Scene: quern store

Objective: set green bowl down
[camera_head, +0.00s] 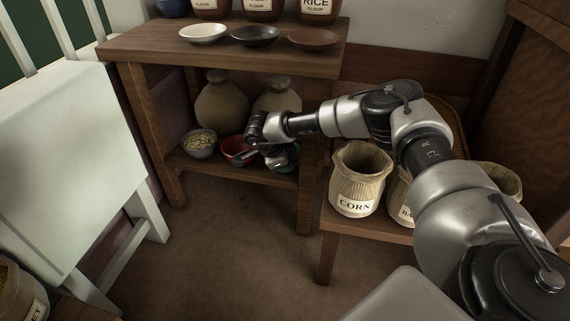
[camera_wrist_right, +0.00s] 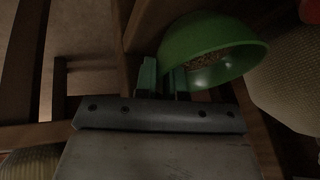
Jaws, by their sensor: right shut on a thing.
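The green bowl (camera_wrist_right: 205,42) shows in the right wrist view, with brownish grain inside. My right gripper (camera_wrist_right: 164,80) is shut on the bowl's wall, its fingers at the near left edge. In the head view my right gripper (camera_head: 281,158) reaches to the right end of the lower shelf (camera_head: 222,173) of the wooden table. The bowl is mostly hidden there behind my gripper. I cannot tell whether it touches the shelf. My left gripper is not in view.
A red bowl (camera_head: 237,151) and a grey bowl of pale pieces (camera_head: 199,143) stand left of my gripper. The table's right front leg (camera_head: 309,190) and the corn sack (camera_head: 359,180) are close by.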

